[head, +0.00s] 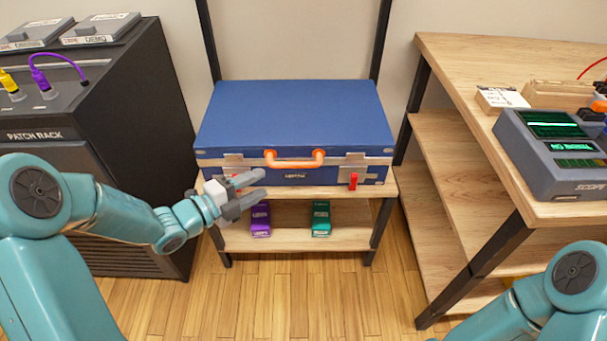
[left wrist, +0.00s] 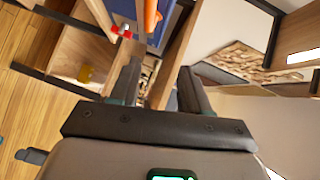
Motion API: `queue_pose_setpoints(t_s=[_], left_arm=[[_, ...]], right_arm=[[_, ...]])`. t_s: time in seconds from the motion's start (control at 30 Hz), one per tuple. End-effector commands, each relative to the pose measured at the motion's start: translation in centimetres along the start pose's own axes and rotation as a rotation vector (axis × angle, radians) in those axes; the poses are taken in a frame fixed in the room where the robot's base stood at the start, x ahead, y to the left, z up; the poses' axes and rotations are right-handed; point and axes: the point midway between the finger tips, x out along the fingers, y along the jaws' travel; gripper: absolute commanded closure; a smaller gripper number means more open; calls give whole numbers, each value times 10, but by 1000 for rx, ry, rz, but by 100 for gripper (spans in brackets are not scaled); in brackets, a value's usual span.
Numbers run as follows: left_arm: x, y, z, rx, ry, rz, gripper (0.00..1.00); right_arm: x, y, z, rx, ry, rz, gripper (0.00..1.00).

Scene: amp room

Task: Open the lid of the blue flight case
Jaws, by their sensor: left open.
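The blue flight case (head: 295,115) sits on the upper board of a wooden shelf stand in the head view, with its lid down. An orange handle (head: 294,160) is on its front. A red latch (head: 353,181) shows at the front right. The front left latch area is partly hidden behind my left gripper (head: 263,184). That gripper is open and empty, in front of the case's left front. In the left wrist view, its two fingers (left wrist: 160,85) are apart, with the orange handle (left wrist: 151,15) and a red latch (left wrist: 122,31) beyond them. My right gripper is out of view.
Purple (head: 260,220) and green (head: 321,219) items lie on the lower shelf (head: 290,238). A black patch rack (head: 100,120) stands left. A wooden bench (head: 470,70) with a scope (head: 550,150) stands right. The floor (head: 290,300) in front is clear.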

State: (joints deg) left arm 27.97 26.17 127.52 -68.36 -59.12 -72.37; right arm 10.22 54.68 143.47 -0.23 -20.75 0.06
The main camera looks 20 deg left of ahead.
Motion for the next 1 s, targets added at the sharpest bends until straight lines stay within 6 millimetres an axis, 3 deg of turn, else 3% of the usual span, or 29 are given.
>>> queue_pose_setpoints(t_s=[0.03, 0.2, 0.37, 0.47, 1.0], left_arm=[[-3, 10, 8, 7, -17, -6, 54], [-13, 22, 23, 17, -55, -15, 54], [-16, 28, 30, 17, -70, -15, 54], [-8, 28, 31, 16, -70, -15, 54], [114, 27, 38, 16, -65, -14, 54]], right_arm=[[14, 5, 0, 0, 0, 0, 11], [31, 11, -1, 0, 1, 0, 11], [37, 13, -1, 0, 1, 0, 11], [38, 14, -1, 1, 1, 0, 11], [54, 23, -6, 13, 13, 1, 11]])
